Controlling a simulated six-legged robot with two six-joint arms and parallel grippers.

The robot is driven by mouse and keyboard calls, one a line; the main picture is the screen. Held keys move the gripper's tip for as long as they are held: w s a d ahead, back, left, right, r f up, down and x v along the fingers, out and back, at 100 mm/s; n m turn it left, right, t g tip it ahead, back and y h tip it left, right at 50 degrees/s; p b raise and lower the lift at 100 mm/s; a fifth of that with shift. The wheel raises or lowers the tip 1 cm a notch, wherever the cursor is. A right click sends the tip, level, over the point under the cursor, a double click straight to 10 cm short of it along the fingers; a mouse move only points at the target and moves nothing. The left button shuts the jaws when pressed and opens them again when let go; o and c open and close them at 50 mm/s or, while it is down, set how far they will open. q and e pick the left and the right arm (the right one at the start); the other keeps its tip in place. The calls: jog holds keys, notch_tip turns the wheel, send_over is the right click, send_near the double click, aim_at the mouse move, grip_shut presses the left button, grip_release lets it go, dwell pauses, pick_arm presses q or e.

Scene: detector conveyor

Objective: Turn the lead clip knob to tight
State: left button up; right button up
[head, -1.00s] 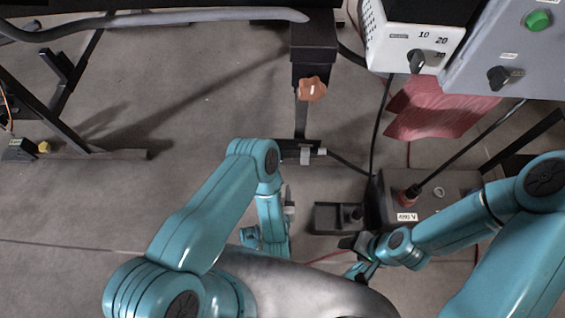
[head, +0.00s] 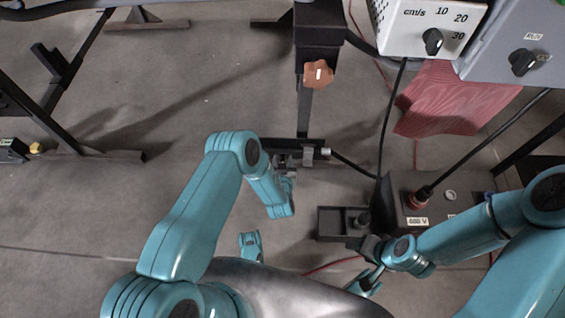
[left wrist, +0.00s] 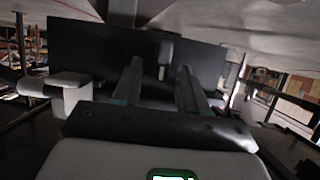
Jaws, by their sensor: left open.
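A dark plate (head: 274,143) sits low at the foot of the post, with a small grey clip part (head: 308,153) on its front. In the left wrist view the dark plate (left wrist: 80,55) fills the middle, and a grey upright bar (left wrist: 165,54), perhaps the clip knob, stands on it. My left gripper (head: 284,162) is in front of the plate. Its open fingers (left wrist: 160,72) point at the plate, with the bar between and beyond them; contact is not visible. My right gripper (head: 366,277) is low at the right, partly hidden, its jaws unclear.
A black box with a labelled lead (head: 406,195) and an open dark tray (head: 335,224) stand at the right. A speed dial box (head: 405,35) and grey panel (head: 510,60) hang above.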

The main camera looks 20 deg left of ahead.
pick_arm(q)
grip_shut()
jog(key=shift+d, duration=0.1)
jog(key=shift+w+d+f+m+t+y+b, duration=0.15)
jog(key=shift+d+f+m+y+b, duration=0.3)
jog(key=shift+m+y, duration=1.3)
jog(key=shift+d+f+m+t+y+b, duration=0.2)
jog(key=shift+m+y+b, duration=0.5)
jog(key=shift+m, duration=2)
jog(key=shift+w+d+f+m+t+y+b, duration=0.15)
jog(key=shift+d+f+m+y+b, duration=0.2)
jog(key=shift+m+y, duration=1.45)
pick_arm(e)
jog(key=shift+w+d+f+t, duration=0.1)
jog(key=shift+w+f+t, duration=0.1)
jog(key=shift+w+f, duration=0.45)
jog(key=shift+w+d+f+t, duration=0.1)
jog(key=shift+w+f+t, duration=0.1)
jog(key=shift+w+f, duration=0.45)
pick_arm(q)
jog(key=shift+a+m+h, duration=0.1)
jog(key=shift+m+h, duration=0.35)
jog(key=shift+m, duration=0.1)
pick_arm(e)
jog(key=shift+s+f, duration=0.15)
jog(key=shift+s, duration=0.05)
